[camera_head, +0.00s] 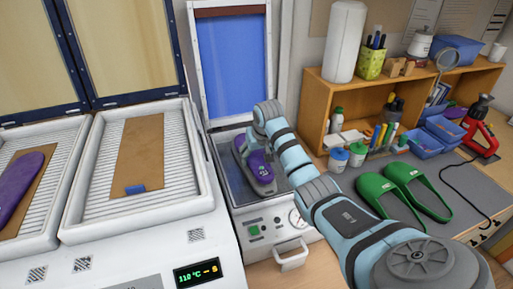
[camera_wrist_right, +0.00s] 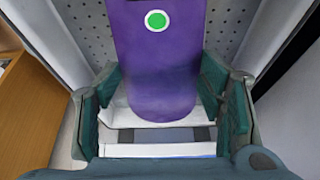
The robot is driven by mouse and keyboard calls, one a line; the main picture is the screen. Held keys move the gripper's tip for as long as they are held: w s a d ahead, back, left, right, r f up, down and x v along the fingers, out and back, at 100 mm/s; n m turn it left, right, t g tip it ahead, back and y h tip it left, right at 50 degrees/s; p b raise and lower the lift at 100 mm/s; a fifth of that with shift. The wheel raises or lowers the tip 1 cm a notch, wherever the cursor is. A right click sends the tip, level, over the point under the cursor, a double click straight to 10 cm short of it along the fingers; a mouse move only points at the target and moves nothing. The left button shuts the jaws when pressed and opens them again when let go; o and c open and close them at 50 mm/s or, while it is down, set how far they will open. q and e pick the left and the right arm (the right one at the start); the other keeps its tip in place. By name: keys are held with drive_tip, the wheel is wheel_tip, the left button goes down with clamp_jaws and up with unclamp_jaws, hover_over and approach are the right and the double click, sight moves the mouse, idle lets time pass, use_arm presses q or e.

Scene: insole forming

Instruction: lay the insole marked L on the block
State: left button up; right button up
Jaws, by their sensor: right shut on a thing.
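A purple insole (camera_head: 262,172) is in the open press (camera_head: 229,188), over a pale block (camera_wrist_right: 120,118). In the right wrist view the insole (camera_wrist_right: 158,60) bears a green dot with a white rim; I cannot make out a letter. My right gripper (camera_wrist_right: 160,92) is shut on the insole, with a green-padded finger at each side. In the head view my arm hides part of the gripper and insole. I cannot tell whether the insole fully touches the block. Another purple insole (camera_head: 18,180) lies on the left heater tray. My left gripper is not in view.
The heater's right tray (camera_head: 85,215) holds a brown sheet (camera_head: 143,150) with a small blue piece (camera_head: 134,189). The press's blue lid (camera_head: 232,65) stands up behind. Green slippers (camera_head: 415,188) lie on a grey mat at right, before a wooden shelf (camera_head: 314,105).

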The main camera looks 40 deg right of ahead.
drive_tip(key=shift+f, duration=0.55)
idle(0.9)
drive_tip(key=o, duration=1.1)
drive_tip(key=v, duration=1.2)
drive_tip(key=shift+w, duration=0.1)
drive_tip(key=shift+a, duration=0.15)
